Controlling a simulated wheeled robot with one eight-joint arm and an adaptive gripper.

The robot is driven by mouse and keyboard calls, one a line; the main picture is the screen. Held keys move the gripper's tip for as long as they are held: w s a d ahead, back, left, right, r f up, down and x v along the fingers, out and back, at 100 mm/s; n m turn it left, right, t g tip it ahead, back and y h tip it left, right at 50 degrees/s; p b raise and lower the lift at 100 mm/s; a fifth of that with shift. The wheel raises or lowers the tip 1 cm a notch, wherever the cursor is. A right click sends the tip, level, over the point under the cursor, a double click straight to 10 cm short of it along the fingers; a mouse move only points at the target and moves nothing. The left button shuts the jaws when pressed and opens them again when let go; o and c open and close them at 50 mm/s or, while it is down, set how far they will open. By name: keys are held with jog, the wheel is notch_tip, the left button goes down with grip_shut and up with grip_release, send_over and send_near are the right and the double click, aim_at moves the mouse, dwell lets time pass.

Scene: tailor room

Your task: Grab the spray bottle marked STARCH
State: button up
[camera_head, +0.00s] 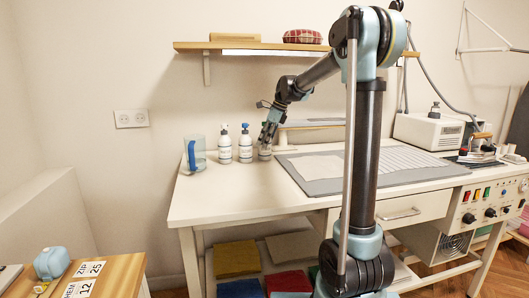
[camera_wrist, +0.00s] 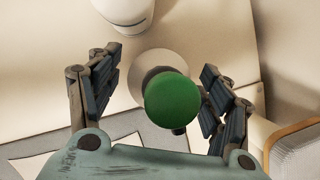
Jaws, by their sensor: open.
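In the wrist view, my gripper's fingers (camera_wrist: 160,75) are open on either side of a green-topped bottle (camera_wrist: 172,99), seen from above. A white bottle (camera_wrist: 124,12) shows beyond it.
A clear jug with a blue handle (camera_head: 196,152) stands left of the bottles. A grey mat (camera_head: 320,187) with cloth lies to the right. A shelf (camera_head: 230,47) hangs above. A white machine (camera_head: 428,131) stands at the right. The front left tabletop is bare.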

jog(key=shift+a+f, duration=0.15)
jog(key=shift+f, duration=0.1)
jog(key=shift+c, duration=0.4)
jog(key=c, duration=1.4)
jog(key=shift+r, duration=0.15)
